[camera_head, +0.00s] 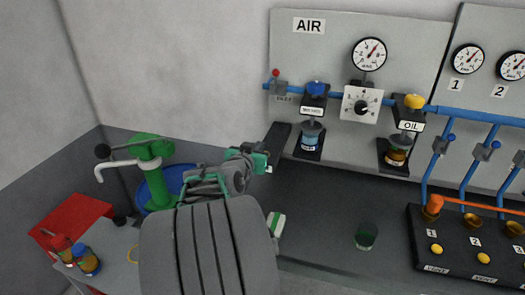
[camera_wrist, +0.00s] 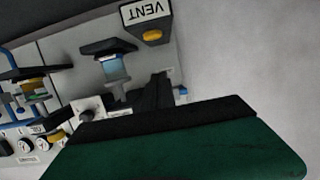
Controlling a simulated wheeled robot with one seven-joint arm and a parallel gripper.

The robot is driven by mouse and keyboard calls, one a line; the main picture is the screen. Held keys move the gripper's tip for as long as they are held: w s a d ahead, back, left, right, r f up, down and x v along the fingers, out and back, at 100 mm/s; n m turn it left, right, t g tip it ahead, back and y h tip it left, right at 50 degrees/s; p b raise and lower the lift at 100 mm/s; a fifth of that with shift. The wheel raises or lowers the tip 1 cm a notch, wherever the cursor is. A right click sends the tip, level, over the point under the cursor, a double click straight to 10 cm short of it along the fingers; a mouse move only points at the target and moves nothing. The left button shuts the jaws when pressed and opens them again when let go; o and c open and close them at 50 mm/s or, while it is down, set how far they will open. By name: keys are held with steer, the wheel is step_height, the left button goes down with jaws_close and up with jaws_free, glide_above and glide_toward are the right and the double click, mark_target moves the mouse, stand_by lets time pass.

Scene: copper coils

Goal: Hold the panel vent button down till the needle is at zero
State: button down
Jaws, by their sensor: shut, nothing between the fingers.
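The vent button (camera_wrist: 153,35) is a yellow button under a white VENT label, shown upside down in the wrist view. I cannot make it out in the head view, where my arm covers that area. My gripper (camera_head: 279,129) is shut and empty, in front of the panel's lower left; its dark fingers (camera_wrist: 160,78) show in the wrist view apart from the button in the picture. Contact with the panel cannot be told. The air gauge (camera_head: 369,54) has a red needle pointing up and right; its numbers are too small to read.
The panel carries a blue-knobbed filter (camera_head: 310,137), a regulator dial (camera_head: 361,104) and a yellow-knobbed oil unit (camera_head: 398,153). A dark green cup (camera_head: 366,236) stands on the bench. A black block with yellow buttons (camera_head: 470,245) is at right, a green pump (camera_head: 152,172) at left.

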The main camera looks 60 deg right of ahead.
steer(key=p+x, duration=0.1)
steer(key=x, duration=0.3)
steer(key=shift+r, duration=0.1)
steer(key=f, duration=0.1)
steer(key=d+f, duration=0.1)
steer(key=f, duration=0.1)
steer(key=shift+w+f+p, duration=0.1)
steer(key=shift+f+p, duration=0.2)
steer(key=shift+p, duration=0.1)
steer(key=shift+f, duration=0.4)
